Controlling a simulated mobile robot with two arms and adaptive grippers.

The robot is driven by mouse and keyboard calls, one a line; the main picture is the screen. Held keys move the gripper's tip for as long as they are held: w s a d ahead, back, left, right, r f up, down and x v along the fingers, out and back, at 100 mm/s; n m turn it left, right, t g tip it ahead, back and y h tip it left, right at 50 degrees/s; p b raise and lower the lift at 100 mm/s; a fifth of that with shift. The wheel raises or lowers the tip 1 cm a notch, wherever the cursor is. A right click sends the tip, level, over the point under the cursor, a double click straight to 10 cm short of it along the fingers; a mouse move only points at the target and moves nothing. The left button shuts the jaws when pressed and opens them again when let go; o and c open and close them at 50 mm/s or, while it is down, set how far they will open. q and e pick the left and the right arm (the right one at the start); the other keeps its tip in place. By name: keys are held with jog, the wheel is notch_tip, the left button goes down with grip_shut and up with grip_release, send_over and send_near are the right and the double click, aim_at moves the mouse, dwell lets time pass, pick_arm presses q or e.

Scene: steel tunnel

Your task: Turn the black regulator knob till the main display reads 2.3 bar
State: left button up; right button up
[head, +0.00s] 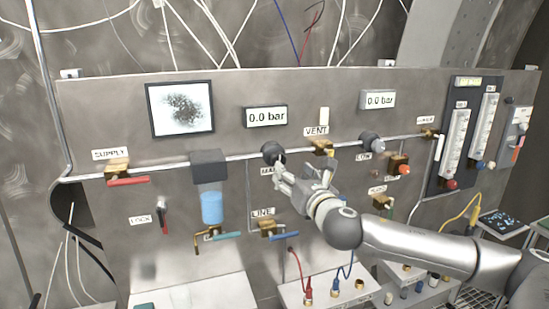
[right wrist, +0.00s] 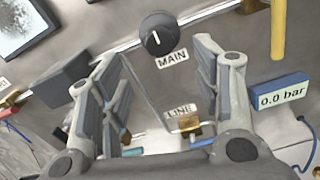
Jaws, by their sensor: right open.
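The black regulator knob (head: 272,153) sits on the pipe across the steel panel. In the right wrist view the knob (right wrist: 158,35) has a white pointer line and a MAIN label (right wrist: 172,58) below it. The main display (head: 266,117), just above the knob in the head view, reads 0.0 bar. My right gripper (head: 283,176) is open in front of the panel, close to the knob and partly covering its label. In the right wrist view the knob stands beyond the gap between the open fingers (right wrist: 155,62), with nothing held. My left gripper is not in view.
Right of the knob are the VENT valve (head: 322,147), a second grey knob (head: 371,142) and a second 0.0 bar display (head: 378,99). Left are a blue-bowled filter (head: 211,203) and the red SUPPLY handle (head: 127,181). The LINE valve (head: 268,229) lies below.

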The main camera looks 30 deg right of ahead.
aim_at(280, 160)
jog(key=p+x, duration=0.3)
jog(key=x, duration=0.5)
jog(key=shift+a, duration=0.1)
jog(key=shift+w+p, duration=0.3)
jog(key=shift+w, duration=0.25)
jog(key=c, duration=1)
